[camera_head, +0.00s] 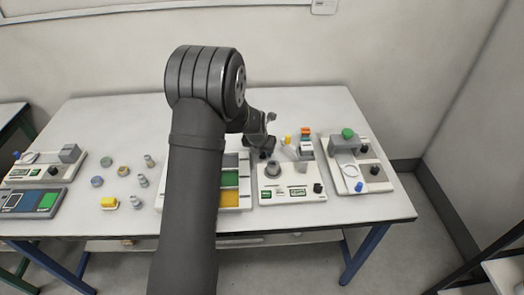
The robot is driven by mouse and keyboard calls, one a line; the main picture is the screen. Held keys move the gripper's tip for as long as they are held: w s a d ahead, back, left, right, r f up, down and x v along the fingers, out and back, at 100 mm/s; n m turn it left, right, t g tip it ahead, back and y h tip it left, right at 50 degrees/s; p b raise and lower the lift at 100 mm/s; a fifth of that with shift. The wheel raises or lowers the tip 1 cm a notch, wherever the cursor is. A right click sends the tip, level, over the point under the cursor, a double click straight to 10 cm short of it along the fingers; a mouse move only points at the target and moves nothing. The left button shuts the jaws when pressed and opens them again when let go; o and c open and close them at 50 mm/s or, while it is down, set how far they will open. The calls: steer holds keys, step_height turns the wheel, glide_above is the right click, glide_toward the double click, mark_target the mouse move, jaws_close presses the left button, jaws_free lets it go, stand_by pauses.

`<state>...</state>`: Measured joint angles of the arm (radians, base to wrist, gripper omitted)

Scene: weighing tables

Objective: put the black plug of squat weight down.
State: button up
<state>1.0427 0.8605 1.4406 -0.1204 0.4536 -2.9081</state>
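My gripper (264,143) is small in this view, at the end of my arm, over the back middle of the white table (340,103). Its fingers are too small and dark to tell open from shut. A small dark shape (264,155) shows just under it. I cannot tell whether this is the black squat plug, a part of the gripper, or a knob behind it. Black knob-like pieces also show on the front middle device (318,187) and on the right device (375,170).
A tray with green and yellow sections (246,160) is partly hidden by my arm. A right device (354,182) bears a green knob (347,133). Several small weights, one a grey weight (97,181), stand on the left. Some clear tabletop lies at the front right.

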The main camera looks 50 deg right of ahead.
steer(key=shift+a+r, duration=0.1)
steer(key=shift+r, duration=0.45)
steer(key=v, duration=1.1)
steer(key=shift+a, duration=0.1)
steer(key=x, duration=1.2)
steer(key=shift+s+f, duration=0.15)
steer(key=shift+f, duration=0.1)
step_height(320, 180, up, 3)
steer(key=shift+f, duration=0.1)
steer(key=shift+r, duration=0.4)
